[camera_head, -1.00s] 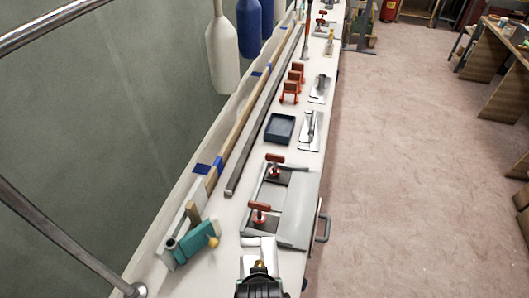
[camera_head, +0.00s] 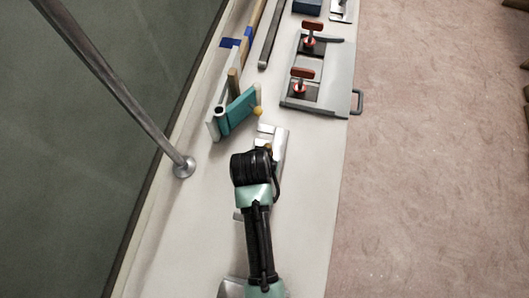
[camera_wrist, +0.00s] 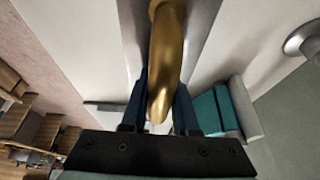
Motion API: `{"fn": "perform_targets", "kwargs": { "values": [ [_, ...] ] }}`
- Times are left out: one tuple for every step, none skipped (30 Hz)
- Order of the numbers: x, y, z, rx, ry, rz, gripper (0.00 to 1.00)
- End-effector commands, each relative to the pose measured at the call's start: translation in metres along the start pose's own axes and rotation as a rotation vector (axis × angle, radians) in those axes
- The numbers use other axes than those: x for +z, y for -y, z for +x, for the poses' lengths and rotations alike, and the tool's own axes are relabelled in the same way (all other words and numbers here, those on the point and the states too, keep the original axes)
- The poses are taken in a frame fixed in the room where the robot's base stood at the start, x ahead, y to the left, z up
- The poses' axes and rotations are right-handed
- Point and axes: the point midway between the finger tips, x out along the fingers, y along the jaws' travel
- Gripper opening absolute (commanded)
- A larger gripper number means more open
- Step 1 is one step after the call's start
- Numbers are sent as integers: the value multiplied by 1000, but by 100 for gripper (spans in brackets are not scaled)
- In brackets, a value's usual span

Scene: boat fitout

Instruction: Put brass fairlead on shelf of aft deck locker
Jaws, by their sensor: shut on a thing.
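My gripper (camera_wrist: 161,98) is shut on a curved brass piece, the brass fairlead (camera_wrist: 166,45), which stands between its two dark blue fingers in the wrist view. In the head view my black and green arm reaches up over the white deck ledge, and the wrist hides most of the gripper. A small bit of brass (camera_head: 267,147) shows at its far side, over a pale metal plate (camera_head: 280,140). I cannot tell whether the fairlead touches the plate. I cannot make out the aft deck locker or its shelf.
A teal and white clamp-like tool (camera_head: 238,111) lies just beyond my wrist. Farther along is a grey panel (camera_head: 335,72) with red-handled fittings. A metal post (camera_head: 130,95) stands at left. The ledge's near right part is clear, with open floor (camera_head: 430,180) beyond.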

Motion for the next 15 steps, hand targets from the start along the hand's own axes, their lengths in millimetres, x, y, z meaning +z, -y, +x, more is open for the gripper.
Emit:
{"fn": "perform_targets", "kwargs": {
  "values": [
    [1,1,5,-1,-4,-1,0],
    [2,1,7,-1,-3,-1,0],
    [2,1,9,-1,-4,-1,0],
    [3,1,11,-1,-5,-1,0],
    [4,1,14,-1,-4,-1,0],
    [7,1,19,-1,-2,-2,0],
    [9,1,23,-1,-3,-2,0],
    [11,1,27,-1,-2,-2,0],
    [12,1,32,-1,-3,-3,0],
    [14,1,36,-1,-3,-3,0],
    [15,1,39,-1,-3,-3,0],
    [16,1,42,-2,-5,-2,0],
    [16,1,43,-2,-5,-2,0],
    [17,1,44,-2,-5,-2,0],
    [17,1,44,-2,-5,-2,0]
  ]
}}
